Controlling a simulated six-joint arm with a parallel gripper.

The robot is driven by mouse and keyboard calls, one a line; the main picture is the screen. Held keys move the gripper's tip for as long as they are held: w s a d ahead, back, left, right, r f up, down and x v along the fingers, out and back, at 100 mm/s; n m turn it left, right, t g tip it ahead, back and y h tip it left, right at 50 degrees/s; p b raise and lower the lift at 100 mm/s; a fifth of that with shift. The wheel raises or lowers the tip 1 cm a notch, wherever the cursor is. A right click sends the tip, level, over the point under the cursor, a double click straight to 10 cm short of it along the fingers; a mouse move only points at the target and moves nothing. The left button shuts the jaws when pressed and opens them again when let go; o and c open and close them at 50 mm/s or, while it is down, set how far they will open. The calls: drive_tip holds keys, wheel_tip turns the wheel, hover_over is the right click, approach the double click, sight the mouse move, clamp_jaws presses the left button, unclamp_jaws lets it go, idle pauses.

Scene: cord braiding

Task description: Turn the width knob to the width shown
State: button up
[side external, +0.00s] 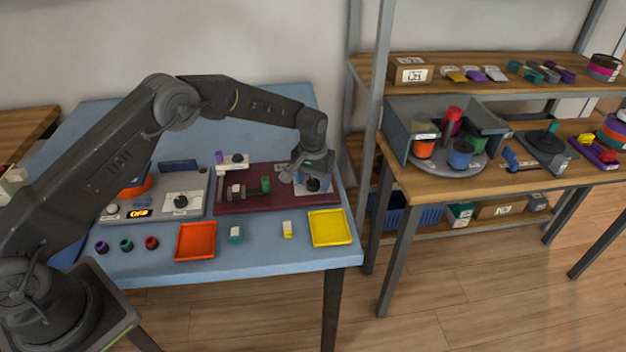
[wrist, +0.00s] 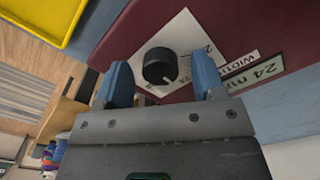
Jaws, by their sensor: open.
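The black width knob (wrist: 159,64) sits on a white dial plate (wrist: 188,32) in the wrist view. Its white pointer mark points toward the lower right of that picture, close to a printed number that I cannot read fully. A label (wrist: 238,64) beside the plate reads "WIDTH", and a card (wrist: 262,72) next to it reads "24 mm". My gripper (wrist: 160,76) is open, with one blue finger on each side of the knob and visible gaps between. In the side view my gripper (side external: 306,168) is over the knob (side external: 313,185), partly covering it and its plate.
A maroon board (side external: 232,206) carries the knob plate and a small fixture with a green piece (side external: 266,184). A grey console (side external: 153,204) with another black knob (side external: 181,202) stands left. An orange tray (side external: 195,241) and a yellow tray (side external: 330,228) lie in front.

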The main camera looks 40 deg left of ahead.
wheel_tip(320, 180, up, 14)
idle(0.6)
wheel_tip(320, 180, up, 6)
hover_over(313, 182)
drive_tip(key=shift+s+r, duration=0.1)
drive_tip(key=shift+r, duration=0.3)
idle(0.5)
